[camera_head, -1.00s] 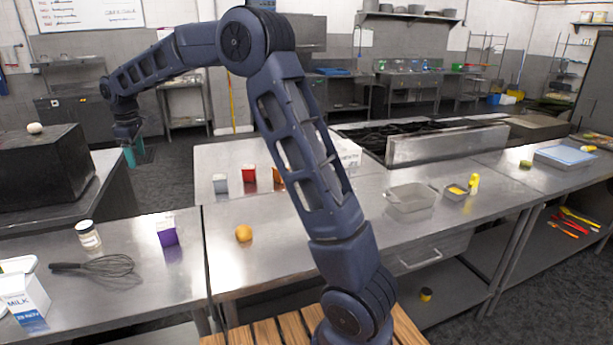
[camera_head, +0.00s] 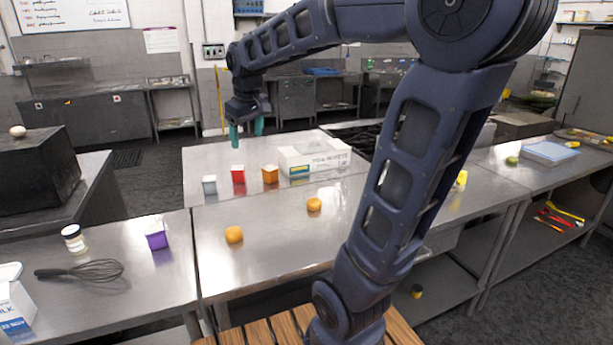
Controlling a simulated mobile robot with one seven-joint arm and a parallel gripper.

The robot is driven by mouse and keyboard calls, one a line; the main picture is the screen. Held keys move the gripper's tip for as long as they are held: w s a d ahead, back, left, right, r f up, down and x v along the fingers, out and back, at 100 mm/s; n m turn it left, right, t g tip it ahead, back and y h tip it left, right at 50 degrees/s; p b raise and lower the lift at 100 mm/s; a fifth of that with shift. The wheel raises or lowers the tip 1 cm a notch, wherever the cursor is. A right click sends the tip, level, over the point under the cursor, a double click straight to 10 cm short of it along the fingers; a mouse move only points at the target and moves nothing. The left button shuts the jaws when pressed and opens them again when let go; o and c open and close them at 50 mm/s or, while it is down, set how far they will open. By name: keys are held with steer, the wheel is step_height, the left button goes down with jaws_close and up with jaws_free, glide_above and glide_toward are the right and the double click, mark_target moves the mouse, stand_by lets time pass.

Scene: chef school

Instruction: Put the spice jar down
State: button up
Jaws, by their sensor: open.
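A small jar with a white lid and pale label (camera_head: 74,239), which looks like the spice jar, stands upright on the left steel counter (camera_head: 120,285). My gripper (camera_head: 247,134) has teal fingers, spread apart, with nothing visible between them. It appears above the far part of the middle counter (camera_head: 215,157), well away from the jar. The fingers point down. I cannot tell their exact height over the counter.
A purple box (camera_head: 157,236), whisk (camera_head: 90,270) and milk carton (camera_head: 14,305) share the jar's counter. Grey (camera_head: 209,185), red (camera_head: 238,175) and orange (camera_head: 270,174) containers, a white box (camera_head: 315,158) and two orange fruits (camera_head: 234,235) occupy the middle counter.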

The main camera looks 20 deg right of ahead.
steer(key=s+d+f+m, duration=0.3)
steer(key=s+d, duration=0.2)
steer(key=s, duration=0.3)
steer(key=s+d+f+m+t, duration=0.1)
steer(key=s+d+f+m, duration=0.2)
steer(key=s+d, duration=0.3)
steer(key=s+f, duration=0.1)
steer(key=s, duration=0.1)
steer(key=shift+s+f, duration=0.3)
